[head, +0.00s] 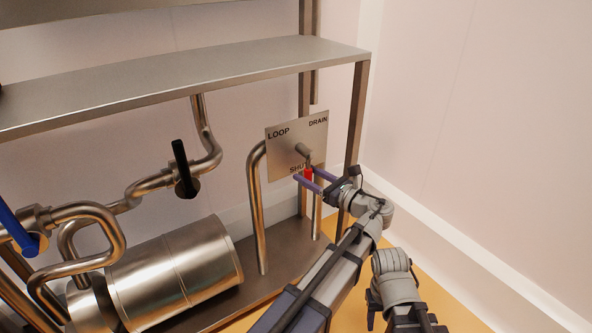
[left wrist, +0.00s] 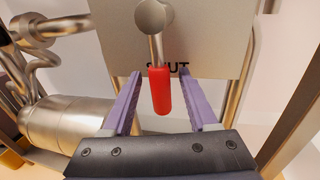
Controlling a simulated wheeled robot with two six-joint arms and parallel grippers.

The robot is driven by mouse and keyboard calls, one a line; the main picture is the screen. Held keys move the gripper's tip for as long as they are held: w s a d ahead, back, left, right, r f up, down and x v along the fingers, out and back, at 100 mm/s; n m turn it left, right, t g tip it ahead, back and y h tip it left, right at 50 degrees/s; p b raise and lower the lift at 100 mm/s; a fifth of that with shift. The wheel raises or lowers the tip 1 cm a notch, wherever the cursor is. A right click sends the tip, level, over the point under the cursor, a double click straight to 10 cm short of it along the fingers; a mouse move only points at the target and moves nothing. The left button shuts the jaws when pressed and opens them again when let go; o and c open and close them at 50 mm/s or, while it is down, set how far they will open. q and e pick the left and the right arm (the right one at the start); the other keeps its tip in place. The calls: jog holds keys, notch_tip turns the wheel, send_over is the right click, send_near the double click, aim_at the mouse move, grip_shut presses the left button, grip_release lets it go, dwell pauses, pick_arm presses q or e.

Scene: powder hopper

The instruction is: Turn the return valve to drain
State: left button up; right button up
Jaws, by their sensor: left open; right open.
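The return valve is a steel plate (head: 278,152) lettered LOOP, DRAIN and SHUT, with a round steel hub (head: 302,149) and a lever with a red grip (head: 308,174). The lever hangs down over the SHUT label. In the left wrist view the red grip (left wrist: 160,92) points down between my open fingers, with a gap visible on both sides. My left gripper (head: 304,172) is open around the grip; the fingers partly frame the SHUT lettering. My right gripper (head: 372,318) is low at the bottom edge, away from the valve, mostly cut off, and appears empty.
A steel shelf (head: 190,78) runs above the valve. A vertical pipe (head: 255,210) stands left of the plate and a frame post (head: 355,120) right of it. A steel drum (head: 175,270), black-handled valve (head: 181,165) and blue-handled valve (head: 15,228) are further left.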

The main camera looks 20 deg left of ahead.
pick_arm(q)
jog(key=shift+w+a, duration=0.15)
jog(key=shift+a, duration=0.1)
grip_shut()
dwell(0.3)
dwell(0.9)
